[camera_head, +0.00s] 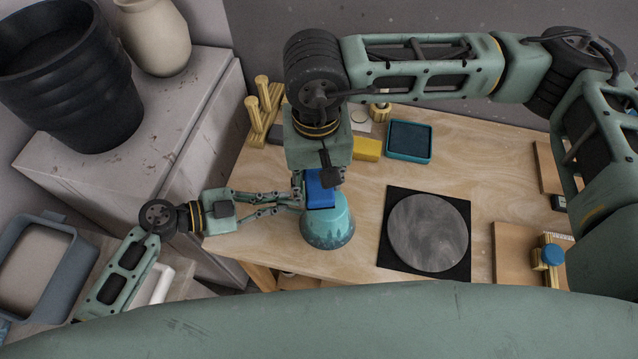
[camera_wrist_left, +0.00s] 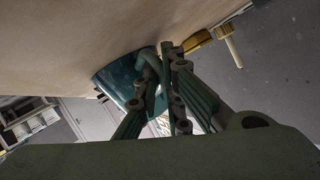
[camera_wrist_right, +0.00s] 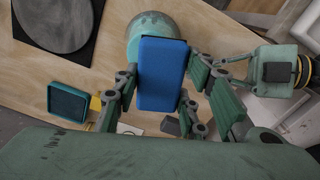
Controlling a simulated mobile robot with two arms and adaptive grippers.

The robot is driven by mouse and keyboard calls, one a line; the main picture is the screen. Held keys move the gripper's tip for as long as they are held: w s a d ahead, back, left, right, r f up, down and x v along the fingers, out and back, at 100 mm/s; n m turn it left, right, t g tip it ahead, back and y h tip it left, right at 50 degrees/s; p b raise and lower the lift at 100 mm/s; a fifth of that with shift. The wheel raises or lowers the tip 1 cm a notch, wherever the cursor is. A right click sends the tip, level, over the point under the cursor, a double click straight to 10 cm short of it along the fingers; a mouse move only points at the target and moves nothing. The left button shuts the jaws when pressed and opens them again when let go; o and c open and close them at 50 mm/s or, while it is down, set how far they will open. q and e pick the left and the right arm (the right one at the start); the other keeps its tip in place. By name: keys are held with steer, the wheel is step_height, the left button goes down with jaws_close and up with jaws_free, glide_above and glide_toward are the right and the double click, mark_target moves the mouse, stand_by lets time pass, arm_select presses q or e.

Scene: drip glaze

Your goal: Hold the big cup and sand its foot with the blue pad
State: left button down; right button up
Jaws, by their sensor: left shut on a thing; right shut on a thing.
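The big cup (camera_head: 328,228), pale teal with darker drip glaze, appears upside down at the table's front left, narrow end up. It also shows in the left wrist view (camera_wrist_left: 117,82) and the right wrist view (camera_wrist_right: 145,24). My left gripper (camera_head: 300,201) reaches in from the left and is shut on the cup's handle (camera_wrist_left: 155,68). My right gripper (camera_head: 322,180) is shut on the blue pad (camera_wrist_right: 162,75), over the cup's upturned foot. The pad (camera_head: 319,193) overlaps the cup in view; whether it touches the foot I cannot tell.
A grey round disc (camera_head: 428,232) on a black square lies right of the cup. Behind are a teal tray (camera_head: 409,142), a yellow block (camera_head: 367,149) and a wooden rack (camera_head: 262,110). Wooden boards (camera_head: 510,240) lie at right. A dark pot (camera_head: 70,85) stands on the left cabinet.

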arm_select(q)
steer(key=shift+f, duration=0.1)
arm_select(e)
steer(key=shift+r, duration=0.1)
arm_select(q)
steer(key=c, duration=1.8)
jaws_free()
steer(key=shift+a, duration=0.15)
steer(key=v, duration=1.2)
